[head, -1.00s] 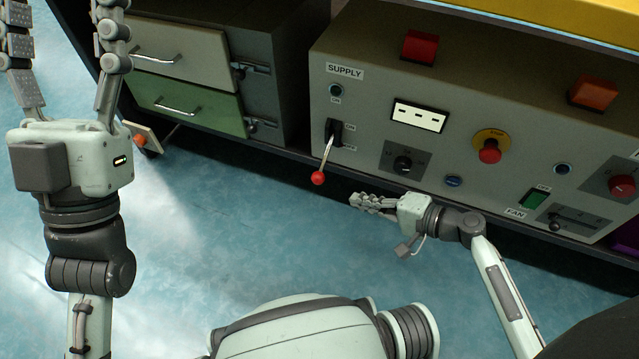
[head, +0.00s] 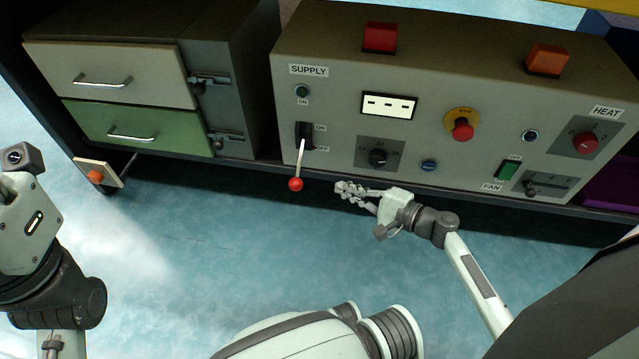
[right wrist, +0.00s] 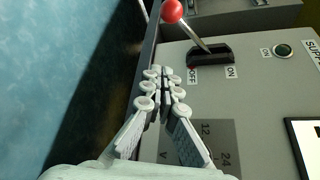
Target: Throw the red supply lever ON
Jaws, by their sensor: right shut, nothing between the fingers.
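The red supply lever (head: 297,183) is a metal rod with a red ball, hanging down from a black slot under the SUPPLY label on the grey panel. In the right wrist view the red ball (right wrist: 172,11) is at the top and the rod leans toward the OFF side. My right gripper (head: 342,192) is shut and empty, to the right of the ball and apart from it. In the right wrist view my right gripper (right wrist: 163,80) points toward the lever, with its fingers together. My left arm shows at the left edge, but its fingers are out of frame.
The panel (head: 330,150) also carries a rotary knob (head: 378,158), a red stop button (head: 462,130), a green fan switch (head: 508,169) and a small display (head: 388,105). Drawers (head: 120,75) stand to the left. The blue floor in front is open.

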